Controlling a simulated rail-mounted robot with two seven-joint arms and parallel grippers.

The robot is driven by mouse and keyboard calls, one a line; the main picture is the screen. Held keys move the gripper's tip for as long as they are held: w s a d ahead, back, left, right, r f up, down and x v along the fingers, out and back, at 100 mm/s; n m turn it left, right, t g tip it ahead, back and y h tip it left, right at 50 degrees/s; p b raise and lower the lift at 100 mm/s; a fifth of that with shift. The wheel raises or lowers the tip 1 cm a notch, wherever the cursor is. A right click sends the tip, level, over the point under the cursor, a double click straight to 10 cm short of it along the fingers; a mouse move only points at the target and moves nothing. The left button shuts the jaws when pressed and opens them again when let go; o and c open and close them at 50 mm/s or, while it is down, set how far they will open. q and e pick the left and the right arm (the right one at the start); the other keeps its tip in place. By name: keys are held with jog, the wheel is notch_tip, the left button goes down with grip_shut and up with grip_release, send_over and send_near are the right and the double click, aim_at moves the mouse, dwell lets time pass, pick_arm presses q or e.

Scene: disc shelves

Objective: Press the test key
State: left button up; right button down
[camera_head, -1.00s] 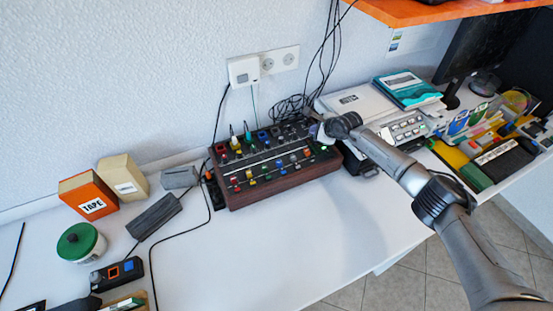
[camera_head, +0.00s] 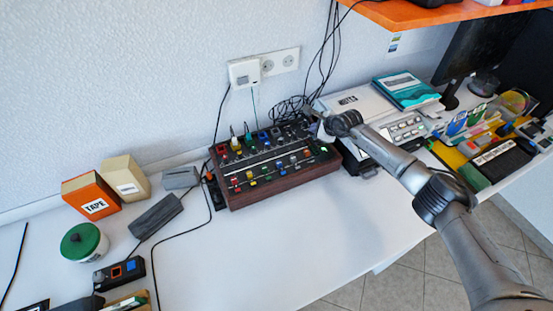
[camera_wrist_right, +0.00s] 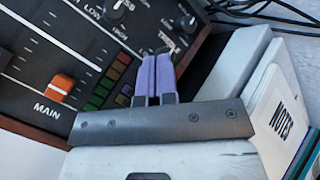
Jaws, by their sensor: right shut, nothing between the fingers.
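No key with a readable "test" label shows in these views. A dark mixer (camera_head: 270,172) with wooden sides stands against the wall, with rows of coloured knobs and sliders. My right gripper (camera_head: 319,133) is over its right end. In the right wrist view the gripper (camera_wrist_right: 153,58) is shut and empty, its lilac fingers together over the panel. Beside the fingertips are a block of green and red cells (camera_wrist_right: 102,88) and an orange slider (camera_wrist_right: 61,86) marked MAIN. I cannot tell whether the fingertips touch the panel. My left gripper is not recognisable in view.
A grey-white device with several buttons (camera_head: 405,128) and stacked books (camera_head: 408,90) stand to the right. A small black box with an orange and a blue square (camera_head: 118,274), tape boxes (camera_head: 92,199) and a green-lidded tub (camera_head: 84,242) are at left.

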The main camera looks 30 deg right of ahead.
notch_tip(320, 180, up, 6)
jog(key=p, duration=0.4)
dwell(0.8)
